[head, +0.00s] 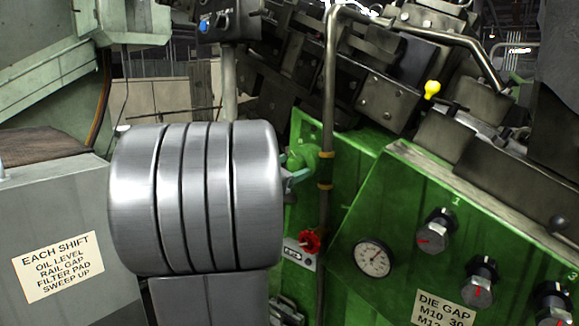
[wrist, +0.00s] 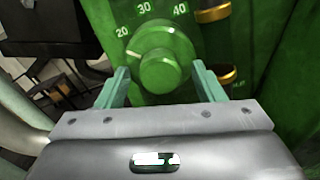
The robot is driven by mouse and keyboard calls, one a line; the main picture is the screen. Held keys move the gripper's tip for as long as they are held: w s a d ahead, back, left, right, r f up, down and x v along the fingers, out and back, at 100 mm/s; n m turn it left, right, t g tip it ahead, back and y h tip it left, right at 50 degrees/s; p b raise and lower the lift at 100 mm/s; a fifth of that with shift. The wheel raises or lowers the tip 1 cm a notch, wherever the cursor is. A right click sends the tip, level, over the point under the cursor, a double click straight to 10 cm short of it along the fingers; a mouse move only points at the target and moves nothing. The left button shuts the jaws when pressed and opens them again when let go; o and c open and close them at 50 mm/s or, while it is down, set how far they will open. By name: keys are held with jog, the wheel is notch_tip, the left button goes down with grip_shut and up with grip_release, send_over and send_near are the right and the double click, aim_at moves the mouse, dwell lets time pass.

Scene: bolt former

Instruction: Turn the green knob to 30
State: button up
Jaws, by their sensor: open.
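The green knob (wrist: 164,62) is on a green panel in the wrist view, below a scale with white numerals 20, 30 and 40. My gripper (wrist: 160,80) is open, with one teal finger to each side of the knob's front part. I cannot tell whether either finger touches it. In the head view the gripper's teal fingers (head: 297,170) show only partly, beside the pipe; my grey wrist hides the rest.
A vertical pipe (head: 327,100) with brass rings runs close to the right of my gripper. A red knob (head: 309,241), a gauge (head: 372,258) and several black knobs (head: 436,231) are on the green machine. A sign (head: 446,309) reads DIE GAP.

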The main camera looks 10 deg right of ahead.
jog(key=c, duration=1)
jog(key=shift+o, duration=0.2)
jog(key=shift+f+b, duration=0.15)
jog(key=shift+b, duration=0.35)
jog(key=shift+f+m+b, duration=0.15)
jog(key=shift+m+b, duration=0.55)
jog(key=shift+b, duration=0.25)
jog(key=m+b, duration=0.2)
jog(key=b, duration=0.2)
jog(key=shift+f, duration=0.1)
jog(key=m+b, duration=0.3)
jog(key=b, duration=0.1)
jog(key=shift+r+m+b, duration=0.3)
jog(key=shift+m+b, duration=0.9)
jog(key=shift+b, duration=0.2)
